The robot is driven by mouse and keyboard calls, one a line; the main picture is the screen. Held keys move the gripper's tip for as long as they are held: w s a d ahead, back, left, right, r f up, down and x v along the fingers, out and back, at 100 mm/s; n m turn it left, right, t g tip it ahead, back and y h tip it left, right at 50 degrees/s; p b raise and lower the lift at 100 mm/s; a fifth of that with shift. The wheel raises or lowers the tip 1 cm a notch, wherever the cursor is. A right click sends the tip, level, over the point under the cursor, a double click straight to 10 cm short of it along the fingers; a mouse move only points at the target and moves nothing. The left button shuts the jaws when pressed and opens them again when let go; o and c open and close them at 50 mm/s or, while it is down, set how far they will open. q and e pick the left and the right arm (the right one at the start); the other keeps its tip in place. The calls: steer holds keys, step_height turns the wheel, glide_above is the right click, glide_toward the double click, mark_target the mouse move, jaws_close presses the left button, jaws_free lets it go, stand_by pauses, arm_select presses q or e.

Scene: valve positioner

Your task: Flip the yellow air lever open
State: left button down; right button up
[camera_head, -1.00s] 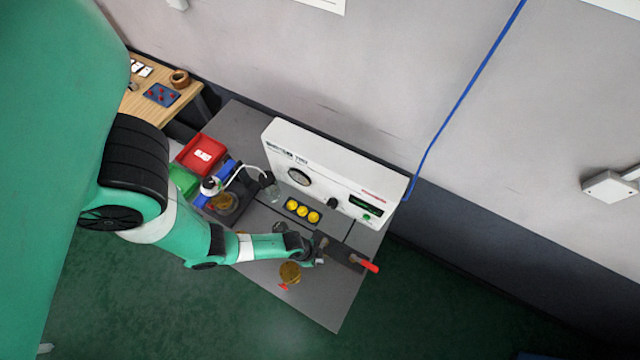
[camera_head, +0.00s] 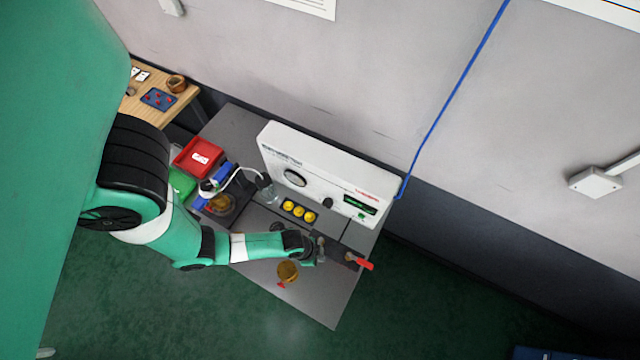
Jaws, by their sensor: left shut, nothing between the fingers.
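A lever with a red handle (camera_head: 362,264) sits at the right end of a dark fitting on the grey bench. I cannot make out a yellow lever; the area around my gripper is small and partly covered by it. My left gripper (camera_head: 319,250) is shut and empty, at the left end of the dark fitting, left of the red handle and apart from it. Whether it touches the fitting cannot be told. The white instrument box (camera_head: 325,172) with a round gauge stands behind. My right gripper is not in view.
Three yellow round parts (camera_head: 299,211) sit in a dark holder before the box. A brass-coloured round part (camera_head: 288,270) with a red piece lies in front of my forearm. A red bin (camera_head: 198,157) and green bin (camera_head: 182,181) stand left. The bench's front right corner is clear.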

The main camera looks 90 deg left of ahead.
arm_select(q)
steer(key=v, duration=0.4)
steer(key=shift+w+a+r+p, duration=0.15)
steer(key=shift+a+r+p, duration=0.05)
steer(key=shift+a+p, duration=0.15)
